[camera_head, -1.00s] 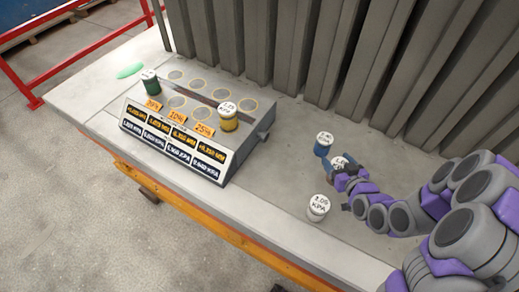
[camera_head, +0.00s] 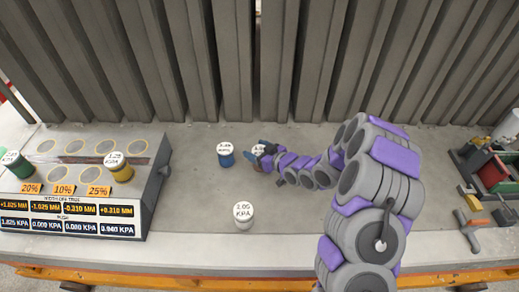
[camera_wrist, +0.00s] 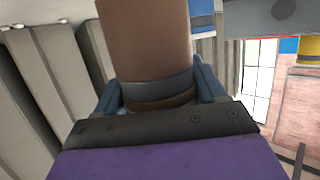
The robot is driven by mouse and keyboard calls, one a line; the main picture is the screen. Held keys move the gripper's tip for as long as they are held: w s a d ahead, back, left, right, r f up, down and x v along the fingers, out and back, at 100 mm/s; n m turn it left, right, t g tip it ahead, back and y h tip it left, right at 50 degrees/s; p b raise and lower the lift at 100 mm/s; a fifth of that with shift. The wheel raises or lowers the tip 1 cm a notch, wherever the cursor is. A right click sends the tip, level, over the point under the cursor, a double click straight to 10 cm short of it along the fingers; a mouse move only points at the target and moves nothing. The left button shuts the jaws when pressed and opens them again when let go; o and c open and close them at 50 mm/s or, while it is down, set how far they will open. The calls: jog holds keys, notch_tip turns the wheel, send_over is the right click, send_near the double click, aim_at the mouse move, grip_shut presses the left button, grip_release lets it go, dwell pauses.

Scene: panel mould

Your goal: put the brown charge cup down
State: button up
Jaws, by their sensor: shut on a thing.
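My gripper (camera_head: 263,160) is shut on the brown charge cup (camera_wrist: 148,45), with a blue finger on each side of it in the wrist view. In the head view only the brown cup's pale lid (camera_head: 258,149) and a bit of its side show, the rest hidden by the gripper. It is close to the right of the blue cup (camera_head: 226,157). I cannot tell whether the brown cup's base touches the bench. A white cup (camera_head: 243,217) labelled 1.05 KPA stands nearer the front edge.
A rack (camera_head: 75,205) with round sockets and number plates stands at left. It holds a green cup (camera_head: 17,165) and a yellow cup (camera_head: 121,170). Grey ribbed panels (camera_head: 235,60) rise behind. The bench (camera_head: 195,225) is bare between rack and white cup. Tools (camera_head: 467,230) lie at right.

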jog(key=w+f+b, duration=0.1)
jog(key=w+f, duration=0.1)
jog(key=w+d+f+b, duration=0.1)
jog(key=w+f, duration=0.1)
jog(key=w, duration=0.1)
jog(key=shift+f, duration=0.1)
jog(key=shift+d, duration=0.4)
jog(key=shift+a, duration=0.25)
jog(key=o, duration=1.3)
jog(key=shift+a, duration=0.35)
jog(key=shift+o, duration=0.2)
jog(key=shift+d, duration=0.4)
jog(key=shift+s+d+r, duration=0.2)
jog(key=shift+s+d, duration=0.05)
jog(key=shift+d, duration=0.05)
jog(key=p+v, duration=0.2)
jog(key=v, duration=0.9)
jog(key=shift+p, duration=0.3)
